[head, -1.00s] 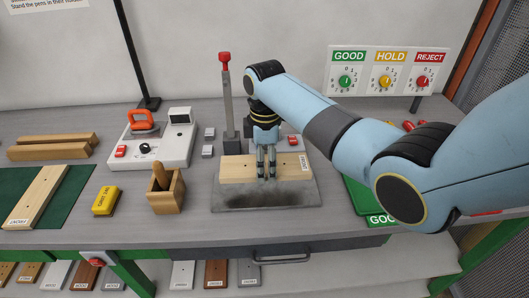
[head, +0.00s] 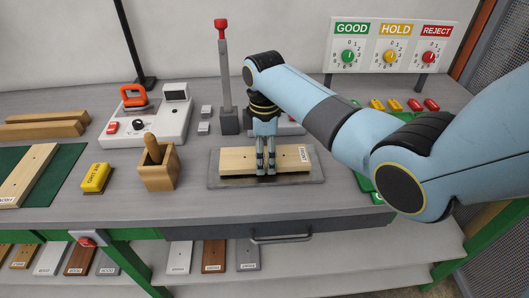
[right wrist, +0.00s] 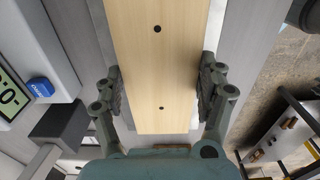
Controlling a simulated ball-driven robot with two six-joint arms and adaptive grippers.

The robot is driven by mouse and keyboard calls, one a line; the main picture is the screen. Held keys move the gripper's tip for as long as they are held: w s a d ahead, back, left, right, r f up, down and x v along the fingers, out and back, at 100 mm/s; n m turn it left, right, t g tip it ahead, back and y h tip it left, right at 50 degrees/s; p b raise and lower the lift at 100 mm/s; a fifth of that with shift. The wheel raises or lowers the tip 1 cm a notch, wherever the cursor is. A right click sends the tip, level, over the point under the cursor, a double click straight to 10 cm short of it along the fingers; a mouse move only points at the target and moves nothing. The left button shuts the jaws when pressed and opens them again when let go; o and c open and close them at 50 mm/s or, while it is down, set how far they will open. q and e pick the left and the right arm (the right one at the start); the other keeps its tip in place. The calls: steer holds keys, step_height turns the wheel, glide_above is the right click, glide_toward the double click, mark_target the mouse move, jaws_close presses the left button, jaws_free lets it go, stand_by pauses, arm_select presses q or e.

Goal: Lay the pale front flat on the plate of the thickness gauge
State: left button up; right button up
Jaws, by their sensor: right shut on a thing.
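The pale front (head: 237,161) is a light wood board with two dark holes and a label at its right end. It lies level over the grey plate (head: 214,182) of the thickness gauge (head: 227,90), with a dark shadow under its front edge. I cannot tell whether it touches the plate. My right gripper (head: 265,170) points down and is shut on the board near its middle. In the right wrist view the fingers (right wrist: 160,88) flank the long edges of the board (right wrist: 160,60). My left gripper is not in view.
Left of the gauge stand a wooden box (head: 160,175), a yellow block (head: 95,178) and a white instrument (head: 150,125) with an orange handle. Another pale board (head: 25,175) lies on a green mat (head: 62,170). A dial panel (head: 390,45) stands at the back right.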

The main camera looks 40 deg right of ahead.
steer(key=shift+f, duration=0.3)
steer(key=o, duration=1.4)
step_height(320, 180, up, 12)
